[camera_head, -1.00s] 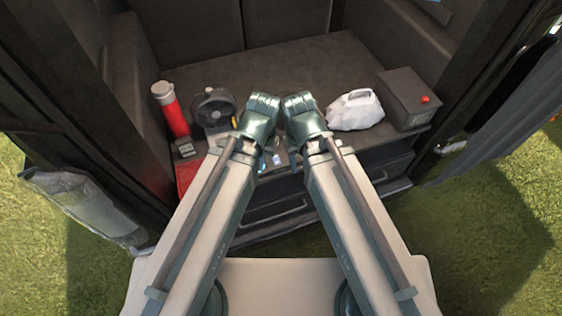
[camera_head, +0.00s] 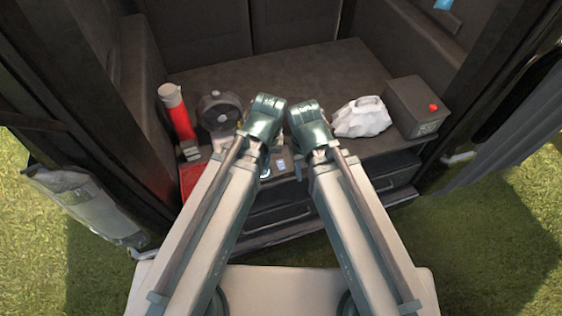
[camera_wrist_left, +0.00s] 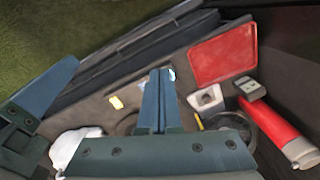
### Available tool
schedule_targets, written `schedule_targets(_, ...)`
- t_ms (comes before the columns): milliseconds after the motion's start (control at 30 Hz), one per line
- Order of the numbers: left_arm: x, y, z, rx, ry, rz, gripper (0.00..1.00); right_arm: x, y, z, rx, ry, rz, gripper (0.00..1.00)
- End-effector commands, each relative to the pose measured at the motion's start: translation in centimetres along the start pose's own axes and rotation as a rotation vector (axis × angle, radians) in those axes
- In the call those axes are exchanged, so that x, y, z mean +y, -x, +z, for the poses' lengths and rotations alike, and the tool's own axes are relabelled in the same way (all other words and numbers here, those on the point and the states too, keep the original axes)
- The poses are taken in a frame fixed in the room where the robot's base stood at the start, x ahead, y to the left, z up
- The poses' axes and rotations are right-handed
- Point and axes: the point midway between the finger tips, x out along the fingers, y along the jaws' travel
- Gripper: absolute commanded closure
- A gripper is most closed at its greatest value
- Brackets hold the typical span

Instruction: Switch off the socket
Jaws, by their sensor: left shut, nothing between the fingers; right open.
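I cannot tell for sure which thing is the socket. A small white piece with a dark middle (camera_wrist_left: 205,98) lies on the shelf in the left wrist view, right of my fingers. A small light-coloured item (camera_head: 281,165) shows between my forearms in the head view. My left gripper (camera_wrist_left: 160,78) is shut and empty, its fingers extending over the shelf front. In the head view my left wrist (camera_head: 264,117) hides its fingers. My right wrist (camera_head: 309,122) is beside it. Part of my right gripper (camera_wrist_left: 45,90) shows at the left wrist view's left edge.
A red cylinder with a white top (camera_head: 179,115), a dark fan (camera_head: 219,110), a white bag (camera_head: 361,117) and a dark box with a red button (camera_head: 416,105) stand on the shelf (camera_head: 290,72). A red flat item (camera_wrist_left: 224,53) lies near the shelf edge. Drawers are below.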

Motion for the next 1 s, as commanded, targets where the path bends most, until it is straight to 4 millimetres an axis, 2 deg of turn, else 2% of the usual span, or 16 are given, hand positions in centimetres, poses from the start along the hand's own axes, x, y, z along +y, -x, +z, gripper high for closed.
schedule_targets(33,0.1,-1.1,-1.3,0.008,0.099,0.006,1.00,-0.1,-1.1,-0.1,0.000,0.000,0.000,0.50)
schedule_targets(333,-0.5,-4.2,-6.8,0.042,0.776,0.060,1.00,-0.4,-4.2,-0.2,0.000,0.000,0.000,0.50)
schedule_targets(700,2.8,-4.7,-10.9,0.047,1.479,0.107,1.00,-0.5,-5.0,-0.3,0.000,0.000,0.000,0.50)
schedule_targets(1000,4.5,-5.1,-12.9,0.037,1.855,0.138,1.00,-0.5,-5.6,-0.3,0.000,0.000,0.000,0.50)
